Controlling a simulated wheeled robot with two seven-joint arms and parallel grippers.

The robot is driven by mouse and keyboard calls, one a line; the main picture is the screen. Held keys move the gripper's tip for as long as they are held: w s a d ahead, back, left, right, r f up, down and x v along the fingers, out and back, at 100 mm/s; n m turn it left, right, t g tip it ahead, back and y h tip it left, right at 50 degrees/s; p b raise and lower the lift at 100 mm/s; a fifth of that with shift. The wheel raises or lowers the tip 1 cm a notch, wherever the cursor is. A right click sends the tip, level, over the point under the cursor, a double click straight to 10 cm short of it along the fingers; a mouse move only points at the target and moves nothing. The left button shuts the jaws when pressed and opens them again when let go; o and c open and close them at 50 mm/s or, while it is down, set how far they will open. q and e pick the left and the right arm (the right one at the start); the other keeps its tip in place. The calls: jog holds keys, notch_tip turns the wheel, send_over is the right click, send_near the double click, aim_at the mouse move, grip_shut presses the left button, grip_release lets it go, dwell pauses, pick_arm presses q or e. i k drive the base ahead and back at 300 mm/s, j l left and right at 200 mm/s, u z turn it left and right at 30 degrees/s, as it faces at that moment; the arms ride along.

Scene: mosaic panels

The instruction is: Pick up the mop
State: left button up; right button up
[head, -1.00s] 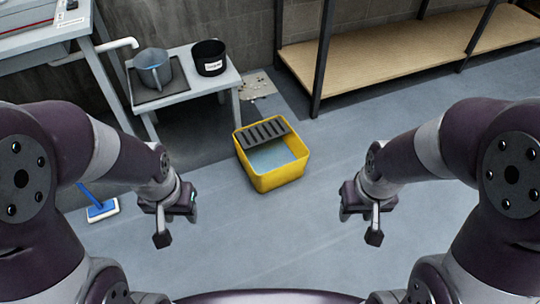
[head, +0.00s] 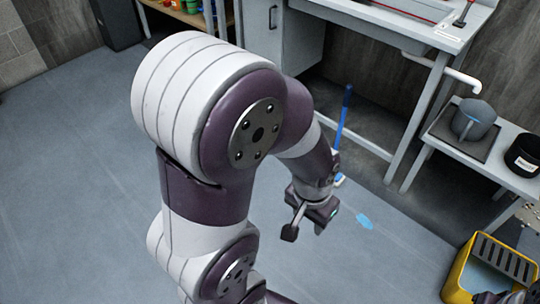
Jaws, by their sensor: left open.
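The mop has a blue handle (head: 345,112) that rises from the floor near the sink table, slightly right of centre. Its lower part is mostly hidden behind my left wrist, and a small pale bit of its head (head: 340,180) shows beside the wrist. My left gripper (head: 305,226) is open and empty. In the picture it is just below and left of the mop head, apart from the handle. Only a dark bit of what seems to be my right arm shows at the bottom right corner.
A flat light-blue patch (head: 364,221) lies on the floor. A yellow bucket (head: 457,284) with a grey grate stands at bottom right. A low white table (head: 437,140) holds a grey pot and a black pot. The sink table (head: 405,38) is behind. Floor at left is clear.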

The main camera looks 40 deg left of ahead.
aim_at(339, 178)
jog(key=u, duration=0.8)
